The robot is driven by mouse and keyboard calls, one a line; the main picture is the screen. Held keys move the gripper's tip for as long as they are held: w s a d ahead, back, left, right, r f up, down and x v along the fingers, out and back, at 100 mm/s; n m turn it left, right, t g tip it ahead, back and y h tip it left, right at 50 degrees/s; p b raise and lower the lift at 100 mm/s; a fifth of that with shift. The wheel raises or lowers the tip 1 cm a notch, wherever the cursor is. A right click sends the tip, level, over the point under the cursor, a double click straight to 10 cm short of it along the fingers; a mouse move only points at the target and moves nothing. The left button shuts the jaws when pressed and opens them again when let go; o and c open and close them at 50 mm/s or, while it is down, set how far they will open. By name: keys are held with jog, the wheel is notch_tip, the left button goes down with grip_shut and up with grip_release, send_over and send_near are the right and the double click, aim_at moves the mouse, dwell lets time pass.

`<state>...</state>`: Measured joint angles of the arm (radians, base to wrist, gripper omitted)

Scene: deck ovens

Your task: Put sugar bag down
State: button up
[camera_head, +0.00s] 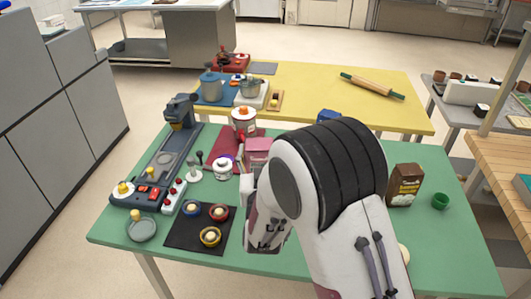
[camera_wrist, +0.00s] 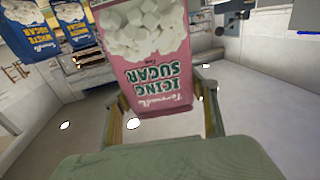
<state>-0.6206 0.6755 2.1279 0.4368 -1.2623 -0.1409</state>
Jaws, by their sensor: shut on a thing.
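The sugar bag (camera_wrist: 155,75) is a pink pack with sugar cubes pictured on it and the words icing sugar, upside down in the wrist view. My gripper (camera_wrist: 163,108) is shut on it, with one finger along each side. In the head view a pink piece of the bag (camera_head: 258,145) shows just beyond my wrist, over the red mat area of the green table (camera_head: 110,232). My arm hides my fingers and the lower part of the bag there, so I cannot tell whether it touches the table.
Blue sugar packs (camera_wrist: 75,22) stand near the bag in the wrist view. A lidded white jar (camera_head: 223,167), a canister (camera_head: 243,122) and a grey machine (camera_head: 168,155) are to the left. A dark mat (camera_head: 187,238) with bowls lies in front. A brown box (camera_head: 404,186) stands right.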

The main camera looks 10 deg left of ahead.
jog(key=shift+w+d+r, duration=0.1)
jog(key=shift+r, duration=0.1)
jog(key=w+d+m+h, duration=0.1)
jog(key=w+d+h, duration=0.1)
jog(key=w+d, duration=0.5)
jog(key=w+d+m+h, duration=0.1)
jog(key=w+d, duration=0.5)
jog(key=w, duration=0.7)
jog(key=shift+d+r+h, duration=0.35)
jog(key=shift+d+h, duration=0.05)
notch_tip(320, 180, down, 6)
jog(key=shift+f, duration=0.15)
jog(key=shift+f, duration=1.85)
